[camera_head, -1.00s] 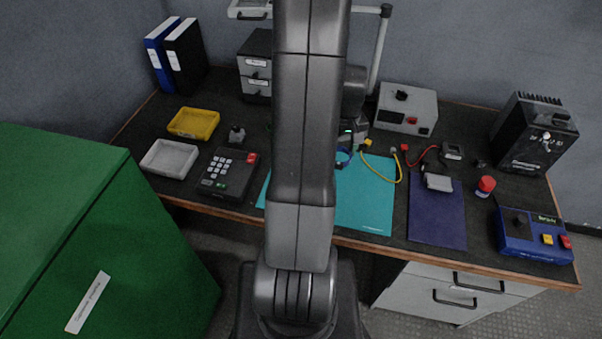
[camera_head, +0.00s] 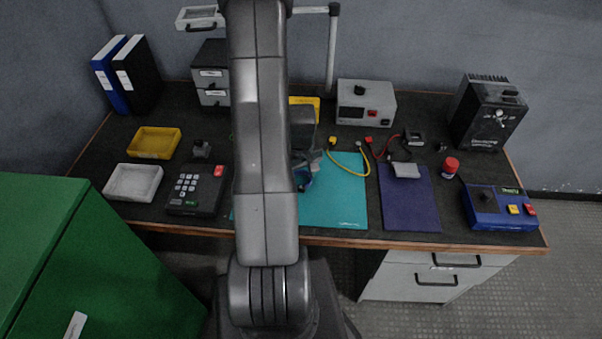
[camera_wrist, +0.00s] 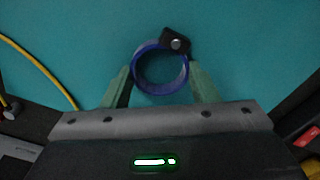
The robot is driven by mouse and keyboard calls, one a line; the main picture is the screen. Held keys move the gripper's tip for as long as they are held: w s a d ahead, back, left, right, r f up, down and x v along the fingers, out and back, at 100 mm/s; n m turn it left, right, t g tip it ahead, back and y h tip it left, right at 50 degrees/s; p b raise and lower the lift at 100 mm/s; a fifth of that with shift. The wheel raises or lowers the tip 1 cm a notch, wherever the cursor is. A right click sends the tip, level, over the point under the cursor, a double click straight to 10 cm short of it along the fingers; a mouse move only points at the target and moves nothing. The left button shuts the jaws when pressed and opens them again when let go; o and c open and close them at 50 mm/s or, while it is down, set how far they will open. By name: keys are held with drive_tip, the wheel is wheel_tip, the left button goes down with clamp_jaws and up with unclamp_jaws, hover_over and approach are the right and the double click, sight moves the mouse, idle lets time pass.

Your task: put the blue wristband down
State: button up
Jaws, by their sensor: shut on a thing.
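The blue wristband (camera_wrist: 160,72) is a round blue loop with a black clasp and a metal stud, seen in the wrist view. My gripper (camera_wrist: 160,85) has its two greenish fingers closed on the band from both sides. Behind the band the wrist view shows the teal mat (camera_wrist: 240,45); whether the band touches it I cannot tell. In the head view the wristband (camera_head: 303,181) shows small beside my arm, over the left part of the teal mat (camera_head: 335,205). My arm hides much of the gripper and the mat's left side there.
A yellow cable (camera_head: 348,171) curves onto the mat's top edge. A purple mat (camera_head: 410,205) with a grey object (camera_head: 405,170) lies to the right. A keypad box (camera_head: 197,190) stands left. The mat's front right area is clear.

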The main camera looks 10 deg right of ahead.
drive_tip(key=shift+f, duration=0.15)
drive_tip(key=o, duration=1)
drive_tip(key=shift+o, duration=0.2)
wheel_tip(320, 180, up, 12)
drive_tip(key=shift+r, duration=0.2)
